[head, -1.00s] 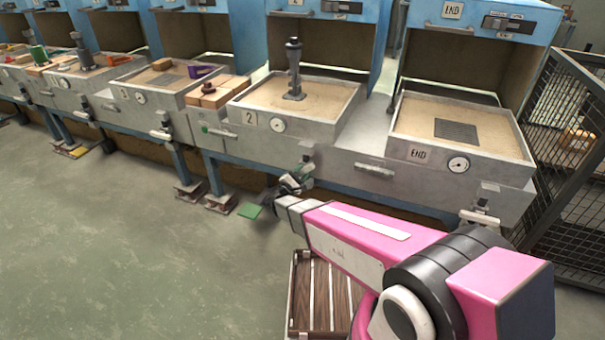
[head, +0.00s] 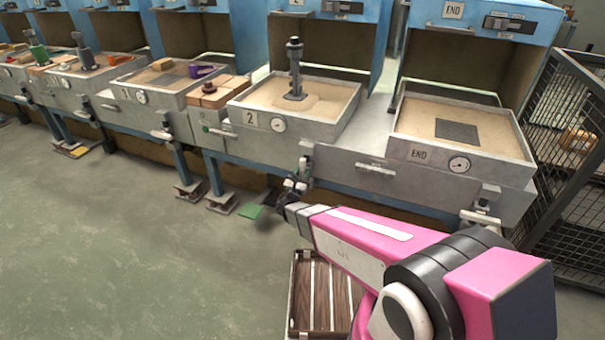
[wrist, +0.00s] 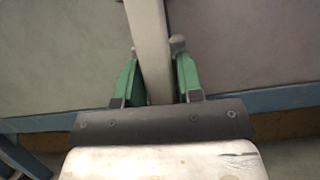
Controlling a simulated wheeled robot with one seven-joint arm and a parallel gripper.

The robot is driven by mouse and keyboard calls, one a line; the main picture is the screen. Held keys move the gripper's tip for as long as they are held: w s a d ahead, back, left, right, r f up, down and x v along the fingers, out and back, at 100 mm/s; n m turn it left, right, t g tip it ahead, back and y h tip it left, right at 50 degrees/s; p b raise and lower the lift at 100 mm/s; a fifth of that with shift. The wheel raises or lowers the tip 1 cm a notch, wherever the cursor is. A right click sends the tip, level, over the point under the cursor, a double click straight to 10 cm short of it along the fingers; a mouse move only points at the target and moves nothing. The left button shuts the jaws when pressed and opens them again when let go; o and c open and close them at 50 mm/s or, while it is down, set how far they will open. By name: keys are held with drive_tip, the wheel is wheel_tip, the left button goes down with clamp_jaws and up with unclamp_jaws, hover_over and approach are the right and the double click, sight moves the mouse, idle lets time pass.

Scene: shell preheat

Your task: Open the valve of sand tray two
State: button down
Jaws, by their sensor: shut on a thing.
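Sand tray two (head: 255,128) is a grey sand-filled box marked "2", with a round gauge (head: 278,125) on its front. A dark post-like pattern (head: 295,72) stands upright in its sand. The tray's valve (head: 305,163) is at the right end of its front, with a pale lever. My gripper (head: 299,184) is at this lever, below the tray's front corner. In the wrist view, the green fingers of my gripper (wrist: 157,78) are shut on the pale grey valve lever (wrist: 148,35), which runs up between them. My wrist partly hides the valve's lower side in the head view.
The END tray (head: 405,152) is to the right, with a similar valve (head: 480,215). A mesh cage (head: 565,140) stands at the far right. A slatted wooden deck (head: 318,290) is in front. The left floor is clear.

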drive_tip(key=shift+n+y, duration=0.4)
drive_tip(key=c, duration=0.9)
unclamp_jaws()
drive_tip(key=shift+s, duration=0.15)
drive_tip(key=v, duration=1)
drive_tip(key=shift+s+a+f, duration=0.2)
drive_tip(key=shift+f, duration=0.1)
